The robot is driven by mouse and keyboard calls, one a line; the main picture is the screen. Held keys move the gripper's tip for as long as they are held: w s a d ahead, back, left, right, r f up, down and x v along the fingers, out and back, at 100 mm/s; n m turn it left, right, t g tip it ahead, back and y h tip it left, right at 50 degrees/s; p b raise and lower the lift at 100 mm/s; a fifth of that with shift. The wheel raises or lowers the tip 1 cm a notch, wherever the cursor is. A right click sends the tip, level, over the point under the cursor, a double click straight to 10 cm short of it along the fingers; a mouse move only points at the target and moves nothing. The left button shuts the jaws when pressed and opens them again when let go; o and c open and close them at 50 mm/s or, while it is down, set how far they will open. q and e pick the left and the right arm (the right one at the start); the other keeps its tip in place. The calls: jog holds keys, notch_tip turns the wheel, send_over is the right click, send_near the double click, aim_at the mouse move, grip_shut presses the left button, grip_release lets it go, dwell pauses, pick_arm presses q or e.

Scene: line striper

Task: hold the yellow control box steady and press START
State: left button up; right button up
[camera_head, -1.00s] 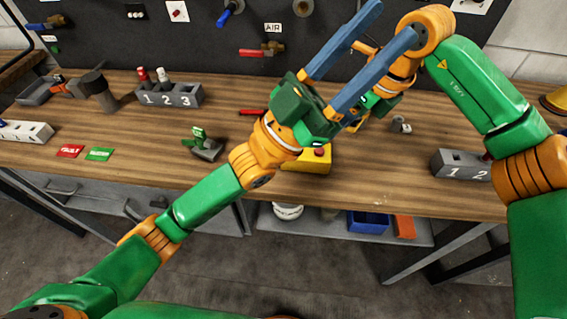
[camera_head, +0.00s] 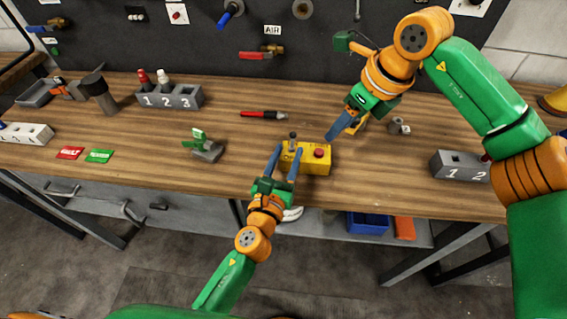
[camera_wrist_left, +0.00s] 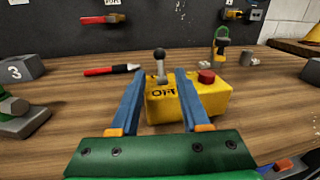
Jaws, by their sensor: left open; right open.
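The yellow control box (camera_head: 318,167) sits near the table's front edge, with a red button (camera_head: 319,153) and a dark-knobbed lever (camera_head: 293,144) on top. Dark lettering that looks like OFF shows on it in the left wrist view; I see no START label. My left gripper (camera_head: 287,151) is open at the box's left part. In the left wrist view its fingers (camera_wrist_left: 161,75) lie either side of the lever, the right finger overlapping the box; contact cannot be told. My right gripper (camera_head: 338,132) is open, pointing down behind and right of the box, its second finger largely hidden.
A red-and-black pen-like tool (camera_head: 265,115) lies behind the box. A green-topped grey device (camera_head: 205,148) stands left. Numbered grey blocks stand at the back left (camera_head: 170,97) and right (camera_head: 459,166). A yellow item (camera_head: 357,124) is by my right gripper.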

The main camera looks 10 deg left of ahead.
aim_at(292, 147)
pick_arm(q)
jog(key=w, duration=0.4)
jog(key=shift+d, duration=0.4)
pick_arm(e)
jog(key=shift+w, duration=0.1)
pick_arm(q)
jog(key=shift+s, duration=0.1)
grip_shut()
jog(key=shift+s+f, duration=0.1)
jog(key=shift+f, duration=0.15)
pick_arm(e)
jog(key=shift+d, duration=0.1)
dwell(0.3)
grip_shut()
dwell(1.6)
